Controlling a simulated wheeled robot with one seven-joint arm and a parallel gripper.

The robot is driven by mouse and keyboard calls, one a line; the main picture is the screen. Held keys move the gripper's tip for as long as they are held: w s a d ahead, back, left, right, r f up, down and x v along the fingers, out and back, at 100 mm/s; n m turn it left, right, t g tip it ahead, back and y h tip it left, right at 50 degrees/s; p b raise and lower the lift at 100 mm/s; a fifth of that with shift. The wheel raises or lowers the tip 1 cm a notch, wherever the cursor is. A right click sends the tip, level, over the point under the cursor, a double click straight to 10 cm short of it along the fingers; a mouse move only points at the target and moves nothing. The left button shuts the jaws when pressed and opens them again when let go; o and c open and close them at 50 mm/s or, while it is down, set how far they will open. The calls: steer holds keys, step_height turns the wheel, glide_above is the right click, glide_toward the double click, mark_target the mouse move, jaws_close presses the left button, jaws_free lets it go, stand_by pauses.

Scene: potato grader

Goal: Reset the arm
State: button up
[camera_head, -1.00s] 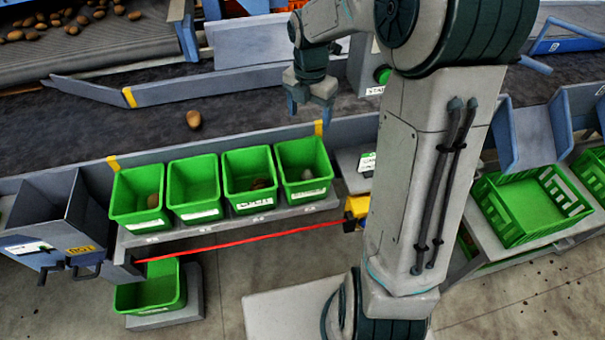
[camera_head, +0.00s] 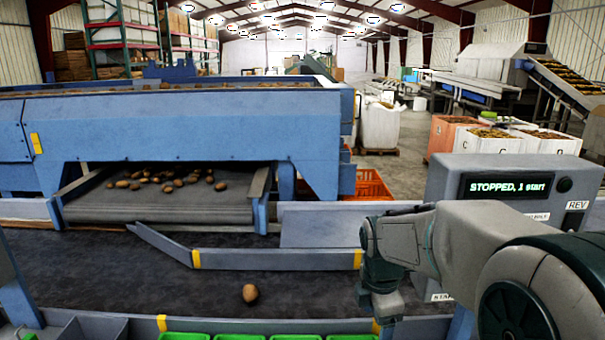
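My arm reaches in from the right, and my gripper (camera_head: 384,304) points down over the dark belt (camera_head: 130,270) near its front edge. Its fingertips are hard to make out in this view, and I see nothing held in it. A single brown potato (camera_head: 250,293) lies on the belt to the left of my gripper, apart from it.
The control box (camera_head: 500,186) behind my arm reads "STOPPED, 1 start". A grey deflector bar (camera_head: 275,259) crosses the belt. Several potatoes (camera_head: 165,179) lie on the blue grader's feed belt. Rims of green bins (camera_head: 240,337) show at the bottom edge.

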steer(key=s+r+m+t, duration=0.2)
steer(key=s+m, duration=1.3)
steer(key=m, duration=0.4)
steer(key=shift+s+r+m+t+y, duration=0.3)
steer(key=shift+r, duration=0.05)
stand_by(0.6)
